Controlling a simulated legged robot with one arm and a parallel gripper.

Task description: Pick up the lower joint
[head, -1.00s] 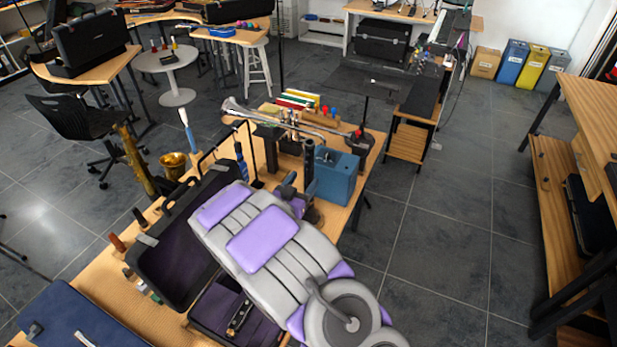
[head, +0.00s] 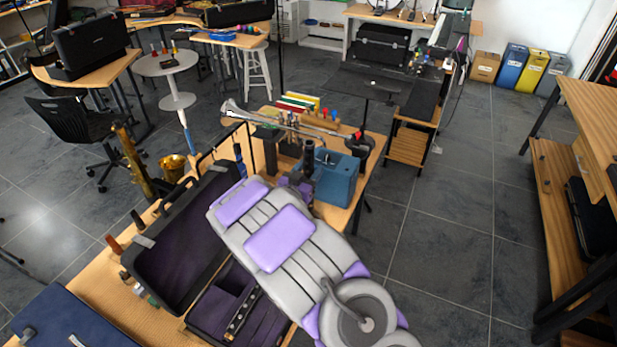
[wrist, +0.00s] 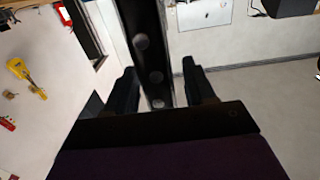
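A dark upright tube, probably the lower joint (head: 308,158), stands on the table in front of the blue box in the head view. In the wrist view the dark tube (wrist: 148,45) has round pale spots along it and rises between the two fingers. My gripper (wrist: 165,88) is open around it. A strip of light shows between the tube and the right finger; the left finger is close to it or touching. In the head view my gripper (head: 298,184) is beside the tube's lower part, partly hidden by my arm. The tube's foot is hidden.
A trumpet (head: 285,123) lies behind the tube, and the blue box (head: 338,182) stands close at its right. An open black case (head: 165,262) and a dark keyed piece (head: 242,312) are at the left. The floor right of the table is clear.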

